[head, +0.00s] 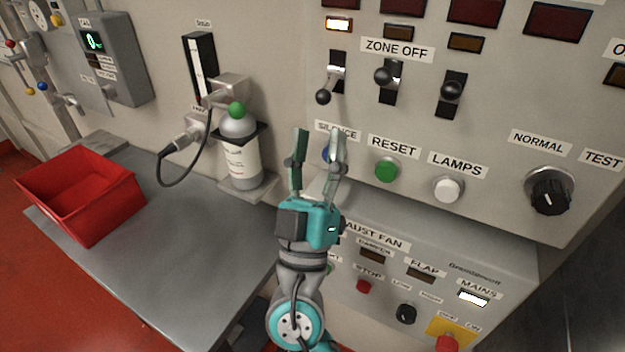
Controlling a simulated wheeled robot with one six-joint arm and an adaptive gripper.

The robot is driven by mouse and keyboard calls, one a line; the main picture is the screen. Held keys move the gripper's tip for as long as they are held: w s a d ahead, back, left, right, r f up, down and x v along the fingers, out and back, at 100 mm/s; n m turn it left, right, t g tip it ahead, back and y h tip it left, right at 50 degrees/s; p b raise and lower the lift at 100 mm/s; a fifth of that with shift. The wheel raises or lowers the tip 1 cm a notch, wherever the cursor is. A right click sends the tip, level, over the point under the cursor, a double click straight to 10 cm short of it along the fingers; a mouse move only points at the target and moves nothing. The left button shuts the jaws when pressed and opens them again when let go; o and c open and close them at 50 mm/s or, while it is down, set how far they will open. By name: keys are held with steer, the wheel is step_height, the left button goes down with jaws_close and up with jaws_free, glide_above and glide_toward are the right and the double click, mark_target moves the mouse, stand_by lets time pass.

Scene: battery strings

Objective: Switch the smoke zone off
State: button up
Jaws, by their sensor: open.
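Three black-knobbed levers in vertical slots stand around the ZONE OFF label (397,50). The left lever (324,96) hangs with its knob low in its slot, under a lit amber-white lamp (339,23). The middle lever (384,76) and right lever (452,89) have knobs higher in their slots, under unlit lamps. No zone name is readable, so I cannot tell which lever is smoke. My gripper (318,145) is open and empty, fingers pointing up, below the left lever.
A green RESET button (387,170), white LAMPS button (448,189) and black NORMAL/TEST knob (551,192) sit right of my gripper. The exhaust fan box (500,257) juts out below. A bottle (240,160) stands left; a red bin (85,195) sits on the grey bench (180,265).

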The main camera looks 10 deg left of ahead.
steer(key=shift+v, duration=2.7)
steer(key=s+d+f+n+g+y, duration=0.3)
steer(key=d+f, duration=0.4)
steer(key=f, duration=0.7)
steer(key=s+d+f+g+y, duration=0.1)
steer(key=s+d+f+g, duration=0.35)
steer(key=f, duration=0.85)
steer(key=s+d+f+m+g, duration=0.2)
steer(key=s+d+f+g, duration=0.2)
steer(key=s+d+f, duration=0.45)
steer(key=s+d+r+m+g+h, duration=0.1)
steer(key=s+d+m, duration=0.1)
steer(key=s, duration=0.6)
steer(key=s+d+r+m+h, duration=0.1)
steer(key=s+d+m+h, duration=0.1)
steer(key=s, duration=0.6)
steer(key=shift+r+m+g, duration=0.3)
steer(key=shift+m+g, duration=0.05)
steer(key=shift+m, duration=0.35)
